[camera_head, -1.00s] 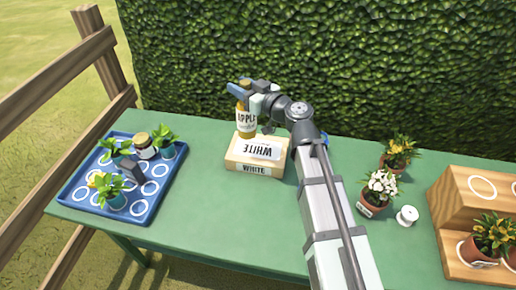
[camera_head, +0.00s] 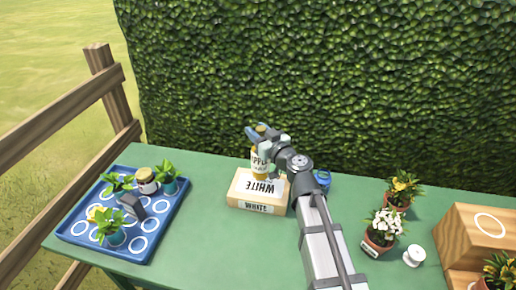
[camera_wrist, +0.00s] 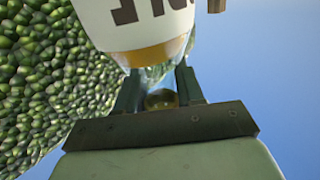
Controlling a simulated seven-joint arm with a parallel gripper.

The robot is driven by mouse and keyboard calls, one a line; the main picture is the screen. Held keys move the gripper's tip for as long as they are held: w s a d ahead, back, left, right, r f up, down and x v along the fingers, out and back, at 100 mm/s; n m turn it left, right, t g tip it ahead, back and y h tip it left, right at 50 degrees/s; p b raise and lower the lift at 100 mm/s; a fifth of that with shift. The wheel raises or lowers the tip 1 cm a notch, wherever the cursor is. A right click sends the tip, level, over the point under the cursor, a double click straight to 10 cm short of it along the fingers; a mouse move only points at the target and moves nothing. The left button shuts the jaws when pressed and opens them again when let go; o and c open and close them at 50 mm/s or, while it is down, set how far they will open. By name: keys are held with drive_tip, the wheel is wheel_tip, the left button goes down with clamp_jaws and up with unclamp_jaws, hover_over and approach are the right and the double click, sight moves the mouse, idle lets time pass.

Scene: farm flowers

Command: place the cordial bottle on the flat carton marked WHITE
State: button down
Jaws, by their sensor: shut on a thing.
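The cordial bottle (camera_head: 260,164) is amber with a white label on which part of APPLE shows. The flat carton (camera_head: 248,204) marked WHITE lies on the green table. The bottle's base overlaps the carton's back part in the head view; I cannot tell whether it touches. In the wrist view the bottle's label (camera_wrist: 140,22) is close up, with its narrow end between my gripper's fingers (camera_wrist: 160,90).
A blue tray (camera_head: 90,250) with plants, a jar (camera_head: 146,180) and a grey block stands at left. A blue thing (camera_head: 323,177) sits partly behind my arm. Potted flowers (camera_head: 381,228), a white spool (camera_head: 414,256) and a wooden stand (camera_head: 470,240) are at right. A hedge rises behind.

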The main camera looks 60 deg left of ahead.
drive_tip(key=shift+f, duration=2.55)
drive_tip(key=c, duration=0.7)
unclamp_jaws()
drive_tip(key=d, duration=1.2)
